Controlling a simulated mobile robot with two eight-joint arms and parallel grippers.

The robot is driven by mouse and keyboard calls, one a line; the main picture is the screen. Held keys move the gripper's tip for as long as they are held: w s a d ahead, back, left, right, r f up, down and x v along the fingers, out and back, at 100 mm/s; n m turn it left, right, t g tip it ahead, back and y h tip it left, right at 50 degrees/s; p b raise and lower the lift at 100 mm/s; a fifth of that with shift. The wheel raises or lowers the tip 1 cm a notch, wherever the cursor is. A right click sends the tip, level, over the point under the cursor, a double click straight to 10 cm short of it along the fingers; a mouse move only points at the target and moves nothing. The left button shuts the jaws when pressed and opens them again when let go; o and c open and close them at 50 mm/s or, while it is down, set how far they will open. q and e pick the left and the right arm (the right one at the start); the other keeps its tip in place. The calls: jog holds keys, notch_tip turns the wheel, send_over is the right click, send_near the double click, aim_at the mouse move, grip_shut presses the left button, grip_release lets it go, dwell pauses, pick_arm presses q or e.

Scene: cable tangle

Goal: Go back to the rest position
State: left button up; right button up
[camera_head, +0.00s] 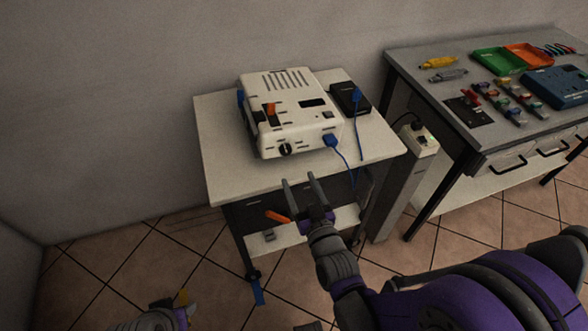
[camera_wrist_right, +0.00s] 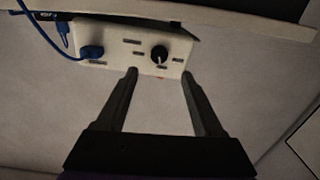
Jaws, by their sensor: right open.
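My right gripper (camera_head: 298,180) is open and empty. In the head view it shows in front of the front edge of the white cart (camera_head: 228,176). In the right wrist view its two fingers (camera_wrist_right: 160,74) stand apart, with the white device's knobbed face beyond them. The white device (camera_head: 290,102) sits on the cart top, with a black knob and a blue plug (camera_head: 331,140) at its front. Part of my left gripper (camera_head: 168,314) shows at the bottom left edge. Its fingers are too unclear to judge.
A small black box (camera_head: 349,98) with a blue plug stands beside the device. A blue cable (camera_head: 345,160) hangs over the cart's front edge. A white post with a socket (camera_head: 418,141) stands between the cart and the grey workbench (camera_head: 420,82). Tiled floor (camera_head: 110,262) is clear at left.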

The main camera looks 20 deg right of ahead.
jog(key=shift+s, duration=0.8)
jog(key=s+d+f+g, duration=0.1)
jog(key=s+f+g, duration=0.3)
jog(key=s+g, duration=0.4)
jog(key=s+d+f+g, duration=0.25)
jog(key=s+g, duration=0.25)
jog(key=s, duration=0.5)
pick_arm(q)
notch_tip(320, 180, up, 16)
jog(key=w+p, duration=0.2)
jog(key=p, duration=1.2)
jog(key=shift+f+t, duration=0.2)
jog(key=shift+t, duration=0.1)
pick_arm(e)
notch_tip(320, 180, up, 15)
jog(key=w, duration=0.2)
jog(key=shift+w+a+m+h, duration=0.25)
jog(key=shift+a+m+h, duration=0.05)
jog(key=shift+a, duration=0.1)
jog(key=shift+s, duration=0.1)
